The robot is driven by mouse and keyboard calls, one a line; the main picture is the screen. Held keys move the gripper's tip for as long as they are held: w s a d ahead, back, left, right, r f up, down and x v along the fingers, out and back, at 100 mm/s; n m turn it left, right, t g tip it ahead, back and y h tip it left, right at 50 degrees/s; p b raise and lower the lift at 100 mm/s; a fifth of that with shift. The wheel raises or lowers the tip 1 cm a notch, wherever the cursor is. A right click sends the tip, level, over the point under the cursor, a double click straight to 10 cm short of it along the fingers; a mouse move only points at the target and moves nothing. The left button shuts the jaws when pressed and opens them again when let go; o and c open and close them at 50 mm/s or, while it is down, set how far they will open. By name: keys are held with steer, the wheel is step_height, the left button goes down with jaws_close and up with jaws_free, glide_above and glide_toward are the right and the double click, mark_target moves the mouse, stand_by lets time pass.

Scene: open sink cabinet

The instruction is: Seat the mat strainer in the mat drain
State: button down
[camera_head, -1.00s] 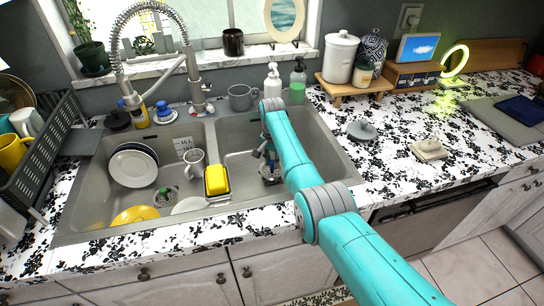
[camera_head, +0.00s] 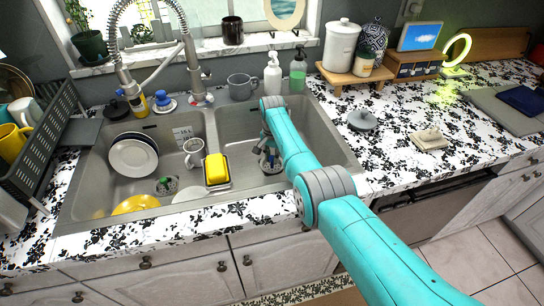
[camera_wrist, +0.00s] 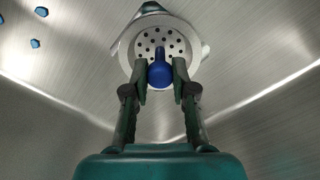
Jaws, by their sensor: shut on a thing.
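The strainer (camera_wrist: 174,46) is a pale round disc with several dark holes and a blue knob (camera_wrist: 160,72). My gripper (camera_wrist: 162,88) is shut on the knob, with one dark finger on each side. In the head view my gripper (camera_head: 267,152) points down low inside the right basin, partly hidden by my arm. A pale angular rim (camera_wrist: 150,12) shows behind the strainer in the wrist view. It may be the drain, but I cannot tell whether the strainer touches it or is seated.
The right basin's steel wall (camera_head: 232,130) surrounds my gripper. A yellow sponge (camera_head: 216,168) sits by the divider. Plates (camera_head: 133,158), a mug (camera_head: 194,152) and a green-knobbed drain piece (camera_head: 166,185) are in the left basin. Blue spots (camera_wrist: 36,43) show on the steel.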

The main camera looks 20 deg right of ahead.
steer(key=shift+f, duration=0.3)
steer(key=c, duration=0.9)
jaws_free()
steer(key=shift+c, duration=0.6)
steer(key=shift+r, duration=0.95)
